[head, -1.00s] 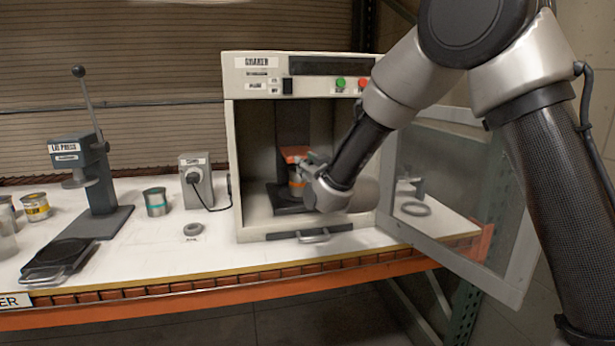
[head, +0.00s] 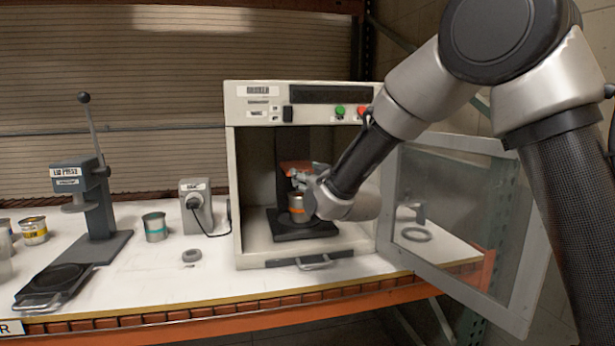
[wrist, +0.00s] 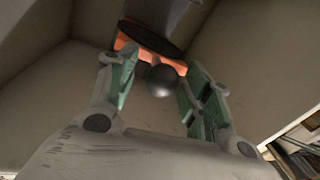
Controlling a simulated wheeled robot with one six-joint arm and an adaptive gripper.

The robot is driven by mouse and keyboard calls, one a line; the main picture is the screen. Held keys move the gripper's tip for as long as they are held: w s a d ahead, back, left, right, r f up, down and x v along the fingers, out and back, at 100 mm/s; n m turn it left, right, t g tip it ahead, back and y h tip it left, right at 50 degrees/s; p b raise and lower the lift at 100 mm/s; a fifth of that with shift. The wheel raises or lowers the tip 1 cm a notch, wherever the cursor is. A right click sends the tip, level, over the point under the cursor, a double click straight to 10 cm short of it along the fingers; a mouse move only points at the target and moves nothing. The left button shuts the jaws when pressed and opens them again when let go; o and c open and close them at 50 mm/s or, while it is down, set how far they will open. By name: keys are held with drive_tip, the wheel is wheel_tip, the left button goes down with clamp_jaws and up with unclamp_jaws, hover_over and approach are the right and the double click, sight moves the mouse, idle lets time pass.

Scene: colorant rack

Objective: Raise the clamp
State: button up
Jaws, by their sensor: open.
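The orange clamp (head: 297,166) is inside the open shaker cabinet (head: 236,205), above a metal can (head: 297,206) with an orange band. A gap shows between the clamp and the can's top. In the wrist view, the clamp (wrist: 128,44) has a round dark pad and a dark ball knob (wrist: 161,80). My gripper (head: 299,179) reaches into the cabinet from the right. In the wrist view, my gripper (wrist: 162,66) is open, its green-padded fingers on either side of the knob. I cannot tell whether they touch it. The can stands upright on a dark base plate (head: 318,231).
The glazed cabinet door (head: 460,235) stands open at the right, under my arm. Left on the bench are a lid press (head: 92,215), a teal-banded can (head: 155,227), a grey ring (head: 191,256) and an outlet box (head: 197,207) with a plugged-in cord.

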drive_tip(key=v, duration=1.2)
